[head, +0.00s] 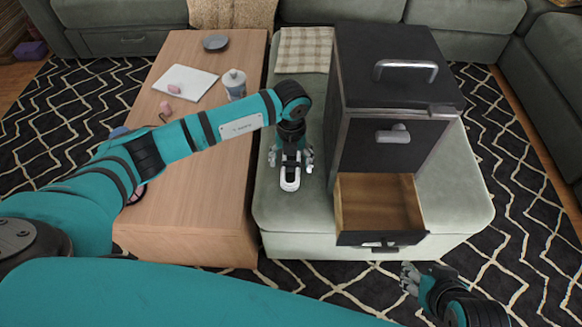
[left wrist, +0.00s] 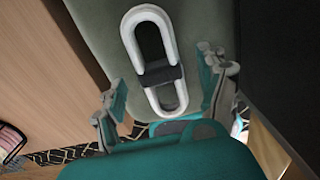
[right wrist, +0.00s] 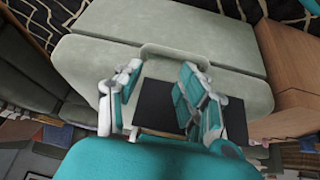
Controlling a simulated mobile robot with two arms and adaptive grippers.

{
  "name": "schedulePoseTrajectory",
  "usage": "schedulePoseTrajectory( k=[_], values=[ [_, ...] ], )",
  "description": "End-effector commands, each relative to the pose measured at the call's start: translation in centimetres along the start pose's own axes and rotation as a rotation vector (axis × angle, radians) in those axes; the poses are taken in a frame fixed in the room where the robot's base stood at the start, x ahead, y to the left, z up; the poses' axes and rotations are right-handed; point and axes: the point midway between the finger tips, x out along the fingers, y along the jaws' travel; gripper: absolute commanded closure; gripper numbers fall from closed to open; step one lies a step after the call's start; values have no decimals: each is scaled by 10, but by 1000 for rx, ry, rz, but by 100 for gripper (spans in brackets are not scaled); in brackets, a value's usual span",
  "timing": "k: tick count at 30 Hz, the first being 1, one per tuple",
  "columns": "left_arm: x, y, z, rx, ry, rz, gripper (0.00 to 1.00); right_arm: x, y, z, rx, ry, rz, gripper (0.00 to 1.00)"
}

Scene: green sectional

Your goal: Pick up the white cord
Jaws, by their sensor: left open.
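The white cord (head: 290,177) is a looped white bundle with a dark band around its middle. It lies on the green ottoman (head: 275,218), left of the black drawer cabinet. In the left wrist view the cord (left wrist: 138,22) lies between and beyond the fingers. My left gripper (head: 291,160) is over the cord with its fingers apart, one on each side; it also shows in the left wrist view (left wrist: 163,90). I cannot tell whether the fingers touch the cord. My right gripper (head: 412,277) is low at the front right, with its fingers apart and nothing visible between them in the right wrist view (right wrist: 158,85).
The black cabinet (head: 385,75) stands close on the right, its lower drawer (head: 378,205) open and empty. A wooden table (head: 190,215) on the left holds a bottle (head: 234,84), a notebook (head: 187,82) and a grey dish (head: 215,42). A checkered cloth (head: 304,50) lies behind.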

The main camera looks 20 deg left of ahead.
Motion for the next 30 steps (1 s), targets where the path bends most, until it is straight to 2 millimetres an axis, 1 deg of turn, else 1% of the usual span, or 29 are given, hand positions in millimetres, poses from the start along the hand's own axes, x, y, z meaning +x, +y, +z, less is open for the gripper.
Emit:
schedulePoseTrajectory(
  k=[1, 3, 6, 13, 14, 27, 30],
  values=[
    [8, 0, -1, 0, 2, 0, 25, 3, -1, -6, -1, 34, -2, 60],
    [13, 0, 0, 0, 2, 0, 25, 4, -2, -15, -2, 75, -5, 60],
    [16, 0, 0, 0, 0, 0, 25, 4, -3, -22, -3, 108, -6, 60],
    [17, 0, 0, 0, 0, 0, 25, 4, -3, -24, -3, 114, -7, 60],
    [17, 0, 0, 0, 0, 0, 28, 4, -3, -24, -3, 114, -7, 60],
    [17, 0, 0, 0, 0, 0, 85, 4, -3, -24, -3, 113, -7, 60],
    [16, 0, 0, 0, 0, 0, 86, 3, -3, -24, -3, 113, -7, 60]
  ],
)
